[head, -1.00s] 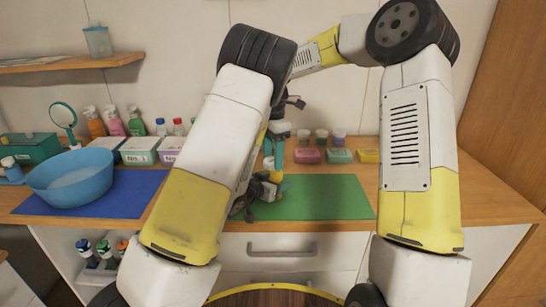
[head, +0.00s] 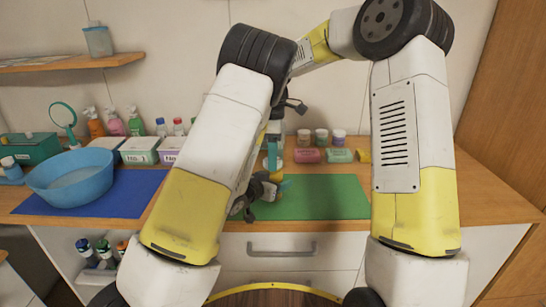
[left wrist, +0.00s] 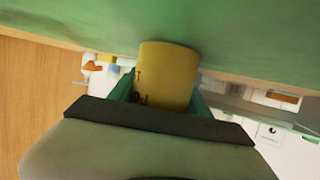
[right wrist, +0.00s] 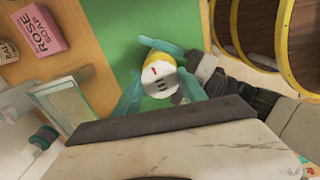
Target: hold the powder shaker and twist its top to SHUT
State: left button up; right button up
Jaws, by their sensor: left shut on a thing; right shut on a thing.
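The yellow powder shaker (left wrist: 168,75) stands between the fingers of my left gripper (head: 262,190), which is shut on its body, at the green mat (head: 315,198). Dark printing shows on the body in the left wrist view. In the right wrist view the shaker's white round top (right wrist: 158,78) faces the camera, with a red mark and dark slots on it. My right gripper (right wrist: 160,90) is shut on the top from above, its teal fingers on either side. In the head view my arms hide most of the shaker. I cannot read the top's setting.
A pink rose soap box (right wrist: 45,30) lies beside the mat. Several soaps and small jars (head: 321,137) stand behind it. A blue basin (head: 72,178) stands on a blue mat (head: 125,195) at the left. The right part of the green mat is clear.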

jog(key=shift+m, duration=0.5)
jog(key=o, duration=1.4)
notch_tip(320, 180, up, 12)
